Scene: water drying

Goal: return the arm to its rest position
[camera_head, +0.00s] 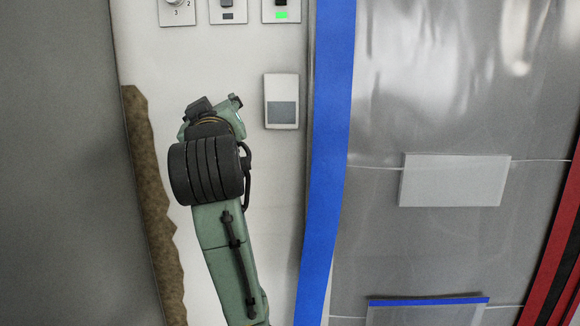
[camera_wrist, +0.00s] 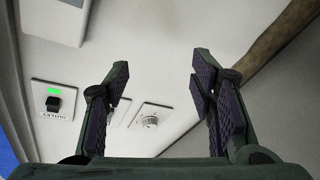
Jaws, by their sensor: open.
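My gripper (camera_wrist: 160,82) is open and empty in the wrist view, with its two dark ridged fingers spread apart. In the head view my green arm rises in front of a white wall panel (camera_head: 275,185), and its wrist hides most of the gripper. The panel also shows in the wrist view (camera_wrist: 165,35), beyond the fingers. A switch labelled OUTLET with a lit green lamp (camera_wrist: 53,100) is left of the fingers, and a round knob (camera_wrist: 150,120) shows between them. Nothing is seen touching the fingers.
In the head view the knob (camera_head: 177,6), a switch with a dark lamp (camera_head: 228,12) and the green-lit switch (camera_head: 281,12) line the top. A small white box (camera_head: 281,101) is right of my wrist. A blue strip (camera_head: 325,165) borders grey sheeting (camera_head: 400,240); a brown ragged edge (camera_head: 150,190) is left.

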